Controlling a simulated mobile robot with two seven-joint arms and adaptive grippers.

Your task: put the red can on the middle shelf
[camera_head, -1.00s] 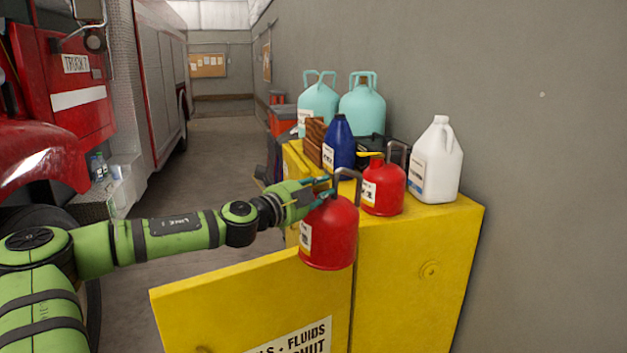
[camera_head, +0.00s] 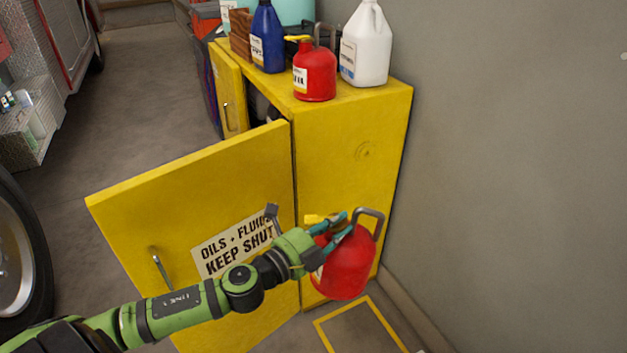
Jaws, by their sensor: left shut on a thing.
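My left gripper (camera_head: 338,232) is shut on a red can (camera_head: 344,266) with a grey handle and a yellow spout, near the can's top. The can hangs low beside the yellow cabinet (camera_head: 350,140), in front of its side panel as I see it, and is slightly tilted. A second red can (camera_head: 315,78) stands upright on top of the cabinet. The cabinet's near door (camera_head: 200,185) stands open, with a sign on it. The middle shelf is hidden; only a narrow dark slit of the inside shows. My right gripper is not in view.
A blue bottle (camera_head: 267,38), a white jug (camera_head: 366,45) and a teal jug (camera_head: 290,10) stand on the cabinet top. The far door (camera_head: 229,92) is also open. A grey wall (camera_head: 510,170) closes off the right. Open floor (camera_head: 140,90) lies left of the cabinet.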

